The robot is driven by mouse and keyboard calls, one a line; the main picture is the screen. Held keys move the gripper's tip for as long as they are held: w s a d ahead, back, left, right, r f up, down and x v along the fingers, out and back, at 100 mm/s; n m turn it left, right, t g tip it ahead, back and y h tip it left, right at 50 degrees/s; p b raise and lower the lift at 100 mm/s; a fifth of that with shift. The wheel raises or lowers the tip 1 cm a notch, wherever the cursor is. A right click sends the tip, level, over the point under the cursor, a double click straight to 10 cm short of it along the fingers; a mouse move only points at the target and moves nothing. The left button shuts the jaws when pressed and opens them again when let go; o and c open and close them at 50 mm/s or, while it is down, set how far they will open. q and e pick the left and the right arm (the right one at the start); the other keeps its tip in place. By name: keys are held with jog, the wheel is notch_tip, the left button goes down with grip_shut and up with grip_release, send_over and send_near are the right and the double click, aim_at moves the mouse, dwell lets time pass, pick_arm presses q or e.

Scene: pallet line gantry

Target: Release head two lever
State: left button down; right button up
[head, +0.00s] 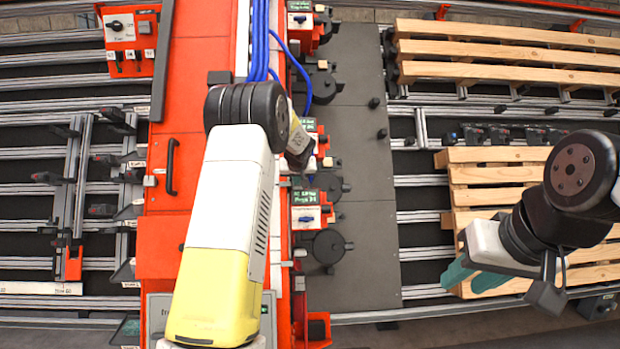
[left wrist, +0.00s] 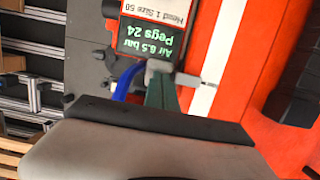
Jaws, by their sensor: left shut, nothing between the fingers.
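Several peg heads stand in a column beside the red panel. Their green displays include one (head: 302,197) in the lower part; the numbers are too small to read. In the left wrist view a display (left wrist: 150,38) reads "Air 6.5 bar, Pegs 24", under a "Head 1 Size 50" label (left wrist: 165,10). My left gripper (left wrist: 163,92) is shut and empty, its green fingers reaching toward a grey fitting (left wrist: 165,72) with a thin metal rod. I cannot tell whether they touch, or whether this is a lever. My right gripper (head: 475,277) is open, over the pallet slats.
Blue hoses (head: 262,40) hang down by the heads, with one looping close to my left wrist. A red panel with a black handle (head: 171,167) is at left. A dark plate (head: 360,240) and wooden pallets (head: 500,50) are at right.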

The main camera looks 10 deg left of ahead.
pick_arm(q)
jog(key=shift+s+d+f, duration=0.1)
jog(key=shift+s+f, duration=0.15)
jog(key=shift+f, duration=0.45)
jog(key=shift+s+f, duration=0.2)
jog(key=shift+f, duration=0.45)
jog(key=shift+r, duration=0.1)
notch_tip(320, 180, up, 6)
jog(key=s+d+r, duration=0.2)
jog(key=s, duration=0.7)
jog(key=shift+d+r, duration=0.15)
jog(key=shift+d, duration=0.15)
